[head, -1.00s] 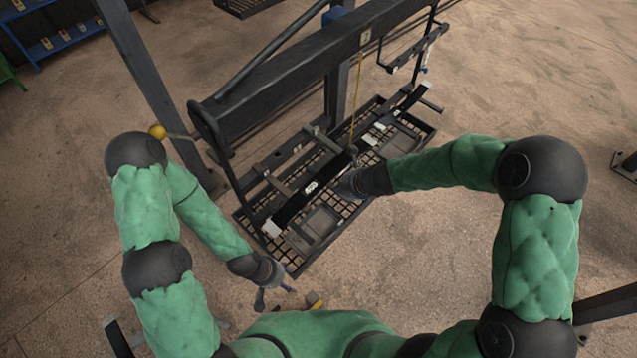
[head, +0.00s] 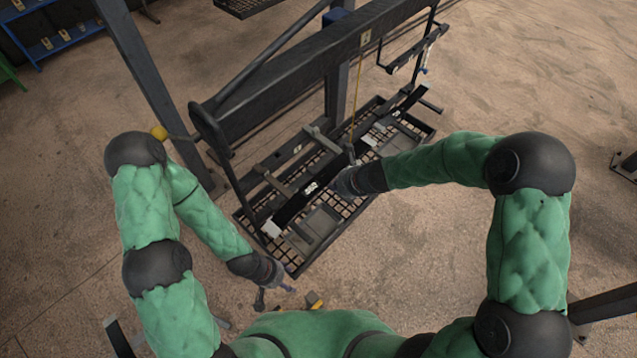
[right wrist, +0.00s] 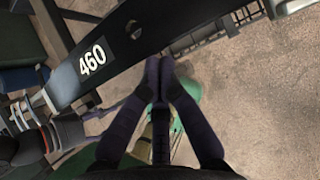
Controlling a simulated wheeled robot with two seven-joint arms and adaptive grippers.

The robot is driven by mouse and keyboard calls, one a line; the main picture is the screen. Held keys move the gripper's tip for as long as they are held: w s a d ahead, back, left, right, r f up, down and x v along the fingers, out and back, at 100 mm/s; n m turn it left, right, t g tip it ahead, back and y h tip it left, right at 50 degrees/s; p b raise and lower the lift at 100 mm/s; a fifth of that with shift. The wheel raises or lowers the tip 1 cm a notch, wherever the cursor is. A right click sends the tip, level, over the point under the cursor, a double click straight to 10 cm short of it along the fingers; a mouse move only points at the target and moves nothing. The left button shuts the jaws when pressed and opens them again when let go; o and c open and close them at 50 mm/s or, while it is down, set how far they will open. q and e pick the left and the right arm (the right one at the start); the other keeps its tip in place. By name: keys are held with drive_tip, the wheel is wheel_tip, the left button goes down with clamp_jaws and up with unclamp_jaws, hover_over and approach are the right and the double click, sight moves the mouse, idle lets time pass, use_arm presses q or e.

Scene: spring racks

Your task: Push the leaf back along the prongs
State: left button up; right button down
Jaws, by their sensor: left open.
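The leaf (head: 290,207) is a long, flat black bar with a white label, lying diagonally over the mesh rack. In the right wrist view the leaf (right wrist: 120,58) crosses the upper left and its label reads 460. Grey prongs (head: 270,178) reach out beneath it from the rack's beam. My right gripper (head: 342,181) is at the near side of the leaf around its middle; I cannot tell whether they touch. In the right wrist view its fingers (right wrist: 163,68) are together with nothing seen between them. My left gripper (head: 273,297) is open and empty, low and away from the rack.
A thick dark beam (head: 290,72) runs above and behind the leaf. A yellow cord (head: 354,95) hangs from it near my right gripper. A mesh tray (head: 292,262) lies below the leaf. Floor in front is mostly clear.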

sight(323, 175)
drive_tip(key=shift+w+a+r+p, duration=0.1)
drive_tip(key=shift+w+a+p, duration=1.45)
drive_tip(key=shift+w+a, duration=0.8)
drive_tip(key=shift+w+a+p, duration=1.8)
drive_tip(key=shift+w+p, duration=0.1)
drive_tip(key=shift+p, duration=0.05)
drive_tip(key=shift+s+d+b, duration=2.1)
drive_tip(key=shift+s+d, duration=0.05)
drive_tip(key=shift+s, duration=0.05)
